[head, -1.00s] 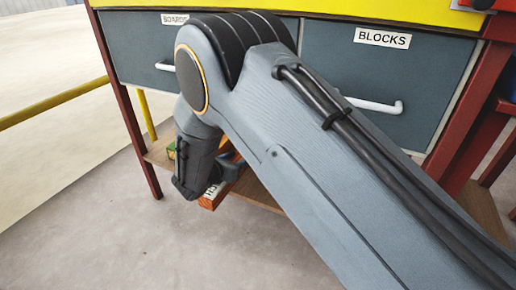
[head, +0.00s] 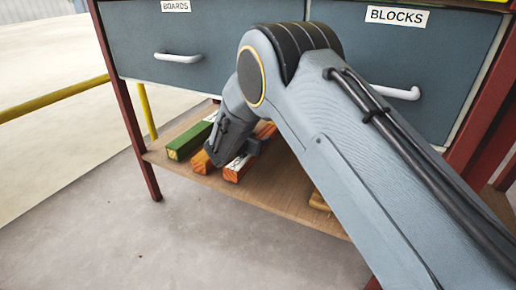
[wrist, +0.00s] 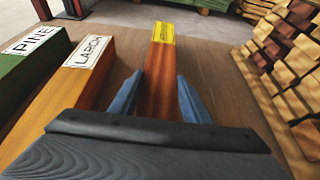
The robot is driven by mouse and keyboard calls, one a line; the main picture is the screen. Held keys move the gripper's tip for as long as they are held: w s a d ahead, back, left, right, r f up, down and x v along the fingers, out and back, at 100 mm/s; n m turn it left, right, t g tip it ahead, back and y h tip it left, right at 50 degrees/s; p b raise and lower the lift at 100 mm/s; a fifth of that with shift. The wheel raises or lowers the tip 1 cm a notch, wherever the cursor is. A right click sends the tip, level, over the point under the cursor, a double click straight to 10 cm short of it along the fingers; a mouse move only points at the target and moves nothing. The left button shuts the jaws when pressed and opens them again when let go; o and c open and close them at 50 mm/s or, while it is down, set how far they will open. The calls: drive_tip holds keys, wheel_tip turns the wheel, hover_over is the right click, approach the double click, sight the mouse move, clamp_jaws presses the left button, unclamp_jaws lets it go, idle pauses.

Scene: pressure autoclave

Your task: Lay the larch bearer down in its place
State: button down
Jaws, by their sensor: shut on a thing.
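My gripper (wrist: 158,88) is shut on an orange-brown bearer (wrist: 162,62) with a yellow tag on its far end. In the head view, the held bearer (head: 233,174) shows its near end and a white label under my wrist. It is low over the shelf; I cannot tell whether it touches. To its left lies another orange-brown bearer (wrist: 60,98) with a white LARCH label (wrist: 90,51), roughly parallel to it with a gap. Left of that is a green bearer (wrist: 25,75) labelled PINE. My gripper is partly hidden by my arm in the head view.
The wooden shelf (head: 180,187) lies under the drawers marked BOARDS (head: 160,45) and BLOCKS (head: 385,60). Stacked wood pieces (wrist: 285,60) stand close on the right in the wrist view. A red leg (head: 135,130) bounds the shelf's left end.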

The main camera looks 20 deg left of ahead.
drive_tip(key=shift+s+f+b, duration=0.1)
drive_tip(key=shift+f+b, duration=0.5)
drive_tip(key=shift+f, duration=0.75)
drive_tip(key=shift+f, duration=0.1)
drive_tip(key=c, duration=1)
unclamp_jaws()
drive_tip(key=shift+f, duration=0.1)
drive_tip(key=shift+s+r, duration=0.15)
drive_tip(key=shift+r, duration=0.05)
drive_tip(key=p+v, duration=0.5)
drive_tip(key=v, duration=0.6)
drive_tip(key=shift+s+r, duration=0.15)
drive_tip(key=shift+s, duration=0.15)
